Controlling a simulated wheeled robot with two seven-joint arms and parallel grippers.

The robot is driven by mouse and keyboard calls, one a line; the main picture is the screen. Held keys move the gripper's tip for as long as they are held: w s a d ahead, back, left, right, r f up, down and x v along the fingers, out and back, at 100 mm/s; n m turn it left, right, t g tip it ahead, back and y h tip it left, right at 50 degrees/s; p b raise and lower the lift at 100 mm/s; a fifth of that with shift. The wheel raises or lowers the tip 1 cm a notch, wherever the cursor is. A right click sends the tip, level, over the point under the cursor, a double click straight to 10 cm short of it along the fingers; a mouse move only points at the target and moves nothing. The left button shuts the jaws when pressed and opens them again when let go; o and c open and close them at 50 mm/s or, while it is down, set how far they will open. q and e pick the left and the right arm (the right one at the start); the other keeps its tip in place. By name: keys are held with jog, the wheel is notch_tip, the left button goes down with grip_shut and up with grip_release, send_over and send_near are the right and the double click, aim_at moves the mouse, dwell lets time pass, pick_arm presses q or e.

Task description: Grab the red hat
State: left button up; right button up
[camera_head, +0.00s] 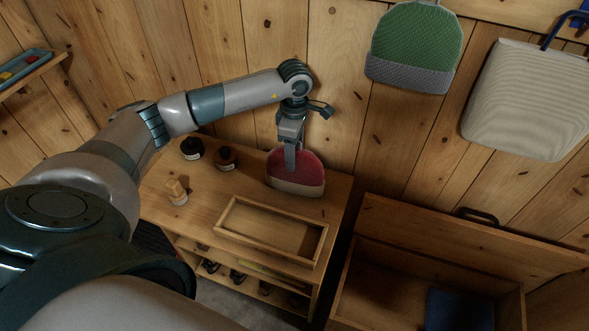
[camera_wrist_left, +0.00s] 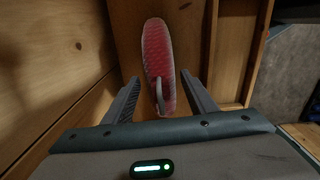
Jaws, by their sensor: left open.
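The red hat (camera_head: 306,170), a knit cap with a pale brim, stands on the back of the wooden cabinet top near the plank wall. In the left wrist view the red hat (camera_wrist_left: 158,62) shows edge-on, with its lower end between the fingers. My left gripper (camera_head: 290,163) points down over the hat's left part in the head view. It also shows in the left wrist view (camera_wrist_left: 160,92), open, one finger on each side of the hat with gaps visible. Contact cannot be told. My right gripper is not in view.
A shallow wooden tray (camera_head: 232,245), two dark jars (camera_head: 192,148) (camera_head: 226,158) and a small bottle (camera_head: 178,193) stand on the cabinet. A green hat (camera_head: 414,45) and a pale bag (camera_head: 528,95) hang on the wall. An open wooden chest (camera_head: 400,247) stands right.

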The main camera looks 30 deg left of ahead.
pick_arm(q)
jog(key=shift+f, duration=0.15)
jog(key=shift+c, duration=0.4)
grip_shut()
